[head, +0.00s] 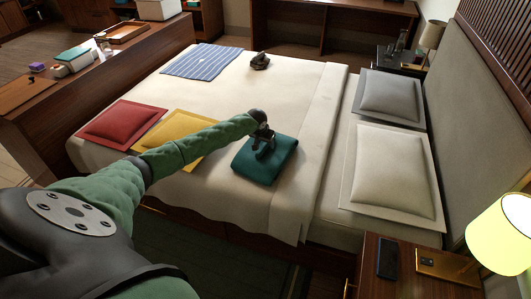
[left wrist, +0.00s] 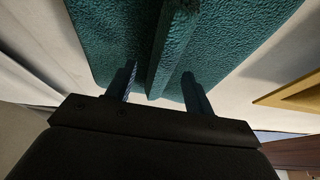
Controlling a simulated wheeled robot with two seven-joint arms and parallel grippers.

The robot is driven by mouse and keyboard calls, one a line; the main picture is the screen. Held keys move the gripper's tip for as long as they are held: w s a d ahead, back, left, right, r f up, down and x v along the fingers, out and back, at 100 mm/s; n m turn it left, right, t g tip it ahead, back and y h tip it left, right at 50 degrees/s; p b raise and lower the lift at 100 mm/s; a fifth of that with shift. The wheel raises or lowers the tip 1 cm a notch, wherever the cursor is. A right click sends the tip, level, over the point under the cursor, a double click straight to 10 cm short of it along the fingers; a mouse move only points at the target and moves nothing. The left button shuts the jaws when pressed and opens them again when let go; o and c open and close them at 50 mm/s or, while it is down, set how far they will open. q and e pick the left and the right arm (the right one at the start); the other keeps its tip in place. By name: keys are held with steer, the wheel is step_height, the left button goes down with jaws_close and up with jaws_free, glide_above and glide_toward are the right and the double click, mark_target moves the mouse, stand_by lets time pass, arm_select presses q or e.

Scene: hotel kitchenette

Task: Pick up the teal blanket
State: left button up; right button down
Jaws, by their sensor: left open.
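The teal blanket (head: 253,174) lies folded on the near side of the white bed, right of the yellow cushion. My left gripper (head: 263,146) is over the blanket's far part. In the left wrist view, the blanket (left wrist: 245,45) fills the upper middle, with a raised ridge or fold running between the two fingers. The left gripper (left wrist: 160,85) is open, one finger on each side of that ridge. I cannot tell whether the fingers touch the cloth. My right gripper is not in view.
A yellow cushion (head: 178,133) and a red cushion (head: 122,124) lie left of the blanket. A striped blue cloth (head: 203,61) and a small dark object (head: 260,61) lie farther back. A nightstand (head: 400,285) stands near right.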

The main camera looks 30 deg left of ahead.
arm_select(q)
jaws_close()
steer(key=shift+r, duration=0.1)
steer(key=shift+r, duration=0.1)
